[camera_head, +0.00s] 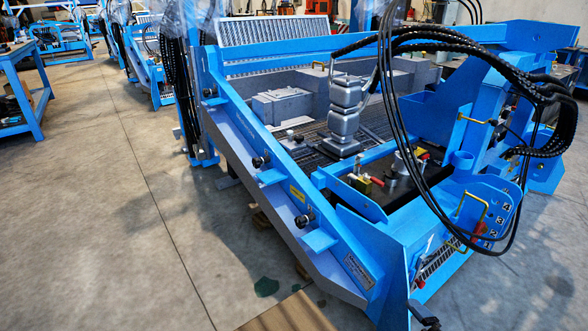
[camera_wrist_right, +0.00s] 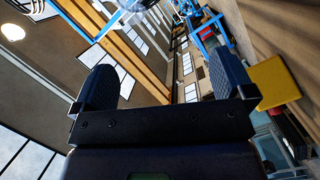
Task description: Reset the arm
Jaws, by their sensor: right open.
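My right gripper (camera_wrist_right: 165,78) shows in the right wrist view with its two dark fingers spread wide apart. Nothing is between the fingers. Behind them are the hall's windows, an orange beam and blue equipment far off, so nothing close is within the jaws. My left gripper is not in view.
A large blue sieve frame (camera_head: 262,178) with looping black hoses (camera_head: 398,118) fills the head view's middle and right. A grey stacked block (camera_head: 345,112) stands inside it. A blue workbench (camera_head: 22,85) is at far left. Concrete floor (camera_head: 100,220) is clear at left.

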